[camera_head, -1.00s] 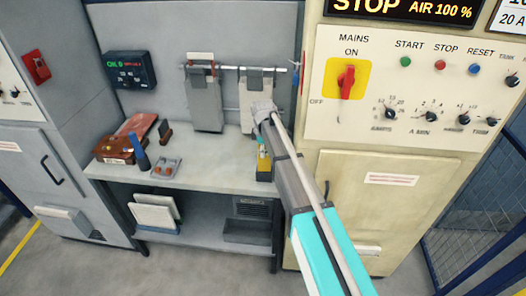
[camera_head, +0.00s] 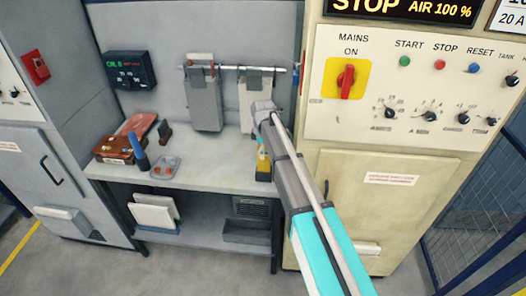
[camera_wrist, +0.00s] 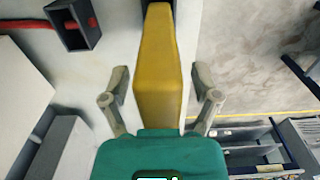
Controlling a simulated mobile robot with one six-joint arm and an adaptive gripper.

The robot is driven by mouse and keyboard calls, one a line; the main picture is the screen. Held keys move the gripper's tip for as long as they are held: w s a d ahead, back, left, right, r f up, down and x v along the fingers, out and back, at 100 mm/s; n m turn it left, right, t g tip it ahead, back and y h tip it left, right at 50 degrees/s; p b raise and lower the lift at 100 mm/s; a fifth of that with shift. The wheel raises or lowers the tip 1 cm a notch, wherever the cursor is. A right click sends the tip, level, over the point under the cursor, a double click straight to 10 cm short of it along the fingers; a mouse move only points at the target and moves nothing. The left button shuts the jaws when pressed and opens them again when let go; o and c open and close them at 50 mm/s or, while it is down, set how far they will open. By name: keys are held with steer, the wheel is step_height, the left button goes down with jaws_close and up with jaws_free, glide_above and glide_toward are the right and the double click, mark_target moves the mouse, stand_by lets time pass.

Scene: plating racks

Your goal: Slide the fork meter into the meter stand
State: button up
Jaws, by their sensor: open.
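My gripper (camera_wrist: 160,98) is open, with one finger on each side of the yellow body and a gap showing on the left. The meter stand is probably the small dark open holder (camera_wrist: 75,22), near the back of the bench in the head view (camera_head: 165,131).
Grey hanging plates (camera_head: 205,105) hang from a rod above the bench (camera_head: 215,172). A brown case (camera_head: 120,148) with reddish cloth, a blue upright item (camera_head: 138,153) and a small tray (camera_head: 163,167) stand at the left. The bench middle is clear. A cream control cabinet (camera_head: 385,215) stands at right.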

steer(key=shift+r, duration=0.15)
step_height(320, 180, up, 9)
steer(key=p, duration=0.9)
steer(key=shift+r+p, duration=0.2)
steer(key=shift+p, duration=0.2)
steer(key=shift+s, duration=0.1)
stand_by(0.4)
